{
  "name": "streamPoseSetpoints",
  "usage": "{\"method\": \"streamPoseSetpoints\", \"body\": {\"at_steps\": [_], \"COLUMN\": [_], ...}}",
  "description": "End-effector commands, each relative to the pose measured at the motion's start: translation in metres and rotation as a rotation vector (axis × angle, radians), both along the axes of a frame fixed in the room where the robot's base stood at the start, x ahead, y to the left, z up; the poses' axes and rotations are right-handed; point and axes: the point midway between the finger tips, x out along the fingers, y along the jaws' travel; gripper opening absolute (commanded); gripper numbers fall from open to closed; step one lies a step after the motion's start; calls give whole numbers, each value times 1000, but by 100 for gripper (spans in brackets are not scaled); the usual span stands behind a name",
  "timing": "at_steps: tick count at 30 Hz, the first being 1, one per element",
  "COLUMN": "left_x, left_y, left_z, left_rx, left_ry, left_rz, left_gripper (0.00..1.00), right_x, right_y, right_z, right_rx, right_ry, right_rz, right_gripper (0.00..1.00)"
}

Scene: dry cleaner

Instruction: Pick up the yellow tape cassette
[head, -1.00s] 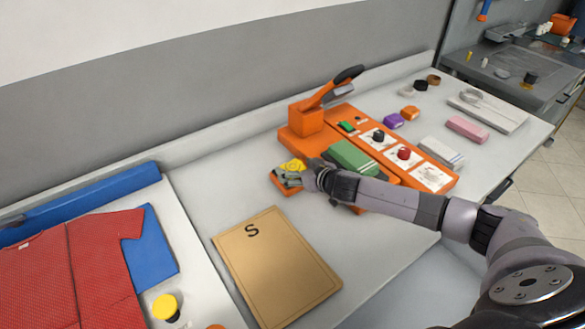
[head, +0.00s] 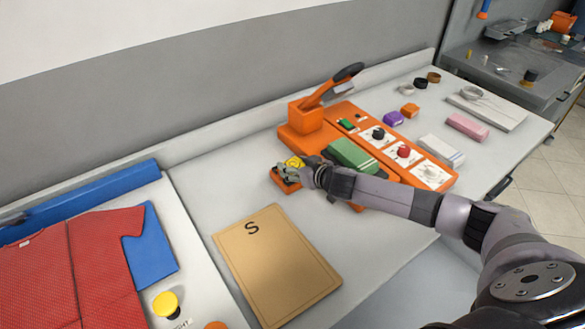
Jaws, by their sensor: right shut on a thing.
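The yellow tape cassette (head: 294,162) shows as a small yellow patch by the left end of the orange heat-press machine (head: 303,118). My right gripper (head: 286,173) is at it, with its fingers over the near side of the cassette. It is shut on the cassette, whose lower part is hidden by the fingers. An orange piece (head: 284,184) lies directly below the fingers; I cannot tell whether the cassette touches it. My left gripper is not in the head view.
A brown board marked S (head: 275,265) lies in front. A green block (head: 352,154) sits on the machine beside my right arm. Purple (head: 393,119), orange (head: 410,110) and pink (head: 467,126) items stand to the right. A red shirt (head: 80,265) lies at left.

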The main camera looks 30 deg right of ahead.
Motion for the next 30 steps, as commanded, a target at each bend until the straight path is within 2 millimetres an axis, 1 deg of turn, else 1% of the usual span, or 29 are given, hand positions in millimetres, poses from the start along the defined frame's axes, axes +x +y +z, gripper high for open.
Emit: {"method": "streamPoseSetpoints", "body": {"at_steps": [1,5,13,17,20,23,26,30], "left_x": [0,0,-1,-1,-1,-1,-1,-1], "left_y": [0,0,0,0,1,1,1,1], "left_z": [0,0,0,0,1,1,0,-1], "left_rx": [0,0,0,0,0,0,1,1], "left_ry": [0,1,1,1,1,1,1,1], "left_rz": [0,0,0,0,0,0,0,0], "left_gripper": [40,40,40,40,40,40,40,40], "right_x": [0,0,0,1,1,1,1,1], "right_y": [0,0,0,0,-1,-1,-1,0], "right_z": [0,0,2,9,19,36,59,94], "right_rx": [0,0,0,0,0,-2,-1,-1], "right_ry": [0,0,-1,-3,-4,-5,-6,-6], "right_rz": [0,0,0,0,-1,0,0,2], "right_gripper": [35,26,26,26,26,26,26,26]}}
